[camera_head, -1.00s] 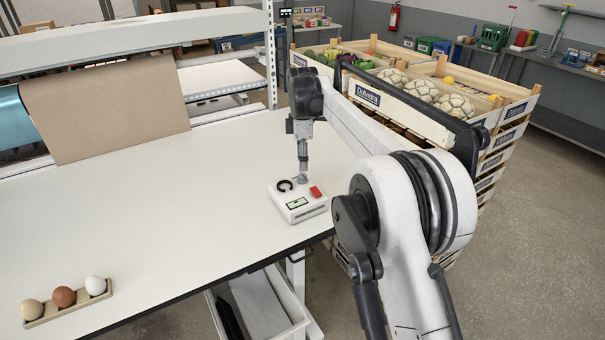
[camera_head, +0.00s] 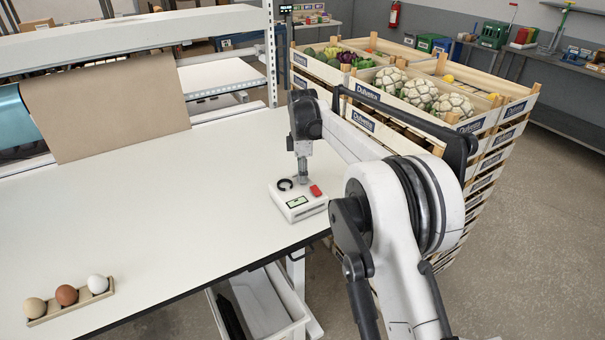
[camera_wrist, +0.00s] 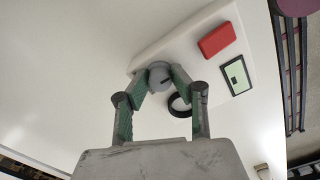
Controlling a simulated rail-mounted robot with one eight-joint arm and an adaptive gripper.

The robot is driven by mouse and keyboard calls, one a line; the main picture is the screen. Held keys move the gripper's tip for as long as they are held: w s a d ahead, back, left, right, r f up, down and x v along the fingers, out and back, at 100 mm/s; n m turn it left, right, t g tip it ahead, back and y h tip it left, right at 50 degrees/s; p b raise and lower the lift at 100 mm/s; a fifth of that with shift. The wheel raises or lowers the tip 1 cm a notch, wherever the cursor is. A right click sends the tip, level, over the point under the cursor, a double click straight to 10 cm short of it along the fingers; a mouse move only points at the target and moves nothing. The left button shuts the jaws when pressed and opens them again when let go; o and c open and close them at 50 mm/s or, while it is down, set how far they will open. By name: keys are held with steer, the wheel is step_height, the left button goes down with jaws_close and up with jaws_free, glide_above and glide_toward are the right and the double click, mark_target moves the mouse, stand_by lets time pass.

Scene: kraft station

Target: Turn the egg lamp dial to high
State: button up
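The egg lamp is a small white box (camera_head: 283,206) near the table's front right edge. It has a red button (camera_head: 315,190), a green-lit display (camera_head: 297,202) and a black ring (camera_head: 285,184) on top. In the wrist view, the round grey dial (camera_wrist: 160,76) with a dark pointer mark sits between the fingertips of my gripper (camera_wrist: 160,72). The fingers are drawn in on both sides and appear to touch it. In the head view my gripper (camera_head: 303,176) points straight down at the lamp's back and hides the dial. The dial's setting labels cannot be read.
A wooden holder (camera_head: 112,289) with a beige, a brown and a white egg (camera_head: 97,284) lies at the table's front left. Stacked produce crates (camera_head: 497,139) stand beyond the table's right end. The white tabletop (camera_head: 170,210) between eggs and lamp is clear.

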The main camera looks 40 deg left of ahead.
jaws_close()
steer(key=shift+m, duration=0.3)
steer(key=m+b, duration=0.3)
steer(key=m, duration=0.1)
steer(key=shift+f+b, duration=0.1)
steer(key=shift+b, duration=0.2)
steer(key=m+b, duration=0.1)
steer(key=m, duration=0.2)
steer(key=shift+m, duration=0.4)
steer(key=shift+m+b, duration=0.7)
steer(key=shift+m, duration=1)
steer(key=shift+r, duration=0.2)
steer(key=o, duration=0.8)
jaws_free()
